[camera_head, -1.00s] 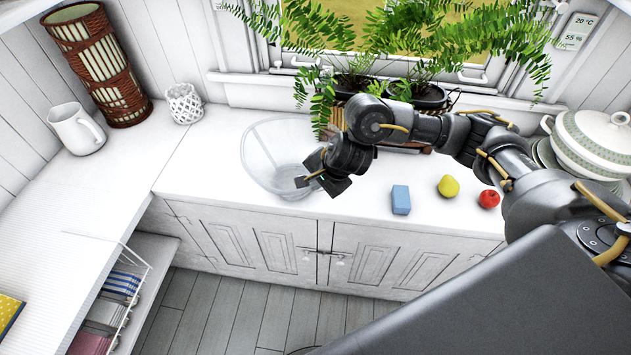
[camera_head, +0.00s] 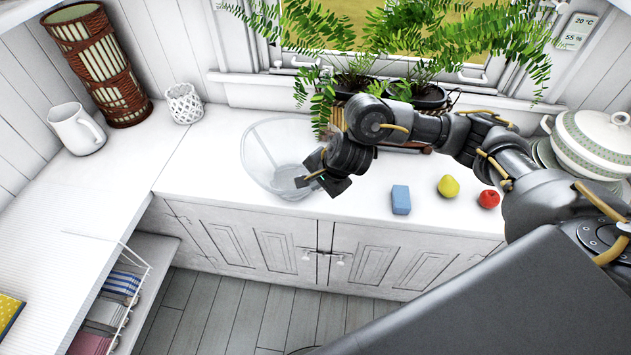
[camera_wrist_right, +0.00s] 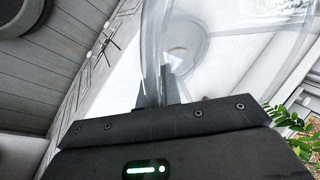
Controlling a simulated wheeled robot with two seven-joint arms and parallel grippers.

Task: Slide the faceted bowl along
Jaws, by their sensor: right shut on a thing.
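The faceted bowl (camera_head: 268,150) is clear and glassy and stands upright on the white counter near its front edge. My right gripper (camera_head: 303,182) is at the bowl's right front side, shut on its wall. In the right wrist view, the bowl's transparent wall (camera_wrist_right: 205,55) rises from the fingers (camera_wrist_right: 160,90), which pinch it. Part of the bowl's right side is hidden behind the gripper. My left gripper is in no view.
A blue block (camera_head: 401,200), a yellow fruit (camera_head: 448,187) and a red apple (camera_head: 489,199) lie right of the bowl. Potted ferns (camera_head: 430,95) stand behind my arm. A white pitcher (camera_head: 76,130) and a lattice cup (camera_head: 184,104) stand left. Counter between cup and bowl is clear.

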